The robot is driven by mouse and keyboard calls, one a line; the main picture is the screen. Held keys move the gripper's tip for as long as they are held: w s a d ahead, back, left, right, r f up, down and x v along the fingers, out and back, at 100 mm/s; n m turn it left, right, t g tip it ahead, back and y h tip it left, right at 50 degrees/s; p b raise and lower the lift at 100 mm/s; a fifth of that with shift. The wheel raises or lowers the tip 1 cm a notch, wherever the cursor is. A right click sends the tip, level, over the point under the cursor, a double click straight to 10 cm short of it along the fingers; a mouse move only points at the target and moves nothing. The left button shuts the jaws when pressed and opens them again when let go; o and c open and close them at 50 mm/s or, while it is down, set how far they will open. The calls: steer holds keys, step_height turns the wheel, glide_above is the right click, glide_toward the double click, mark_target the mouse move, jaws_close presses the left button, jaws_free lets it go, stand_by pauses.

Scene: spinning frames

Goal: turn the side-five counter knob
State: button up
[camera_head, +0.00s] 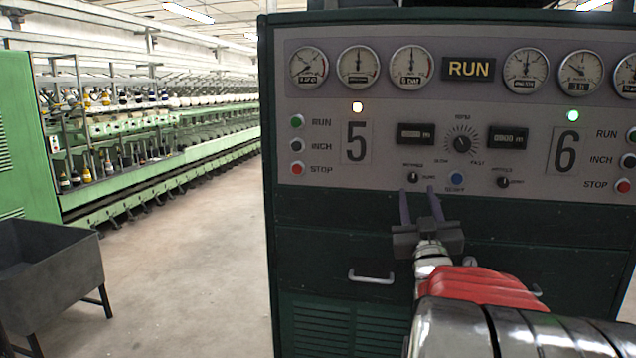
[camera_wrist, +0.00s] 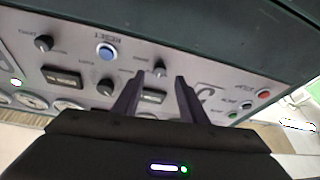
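The side-five counter knob (camera_head: 413,177) is a small black knob with a light pointer mark, on the grey panel below the left counter display (camera_head: 416,134) and right of the big 5. My gripper (camera_head: 418,191) is open, with two dark fingers pointing at the panel just below this knob. In the wrist view, where the panel appears upside down, the knob (camera_wrist: 160,68) shows between and just beyond the fingertips of my gripper (camera_wrist: 160,78). Nothing is between the fingers. Whether the fingertips touch the panel I cannot tell.
A blue reset button (camera_head: 456,178) and the side-six knob (camera_head: 503,182) sit to the right. A larger speed dial (camera_head: 462,144) is above them. A drawer handle (camera_head: 372,277) sticks out below. A grey bin (camera_head: 50,268) stands left, with open floor between.

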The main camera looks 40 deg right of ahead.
mark_target(413, 180)
steer(key=shift+x, duration=2.45)
steer(key=shift+c, duration=0.3)
jaws_close()
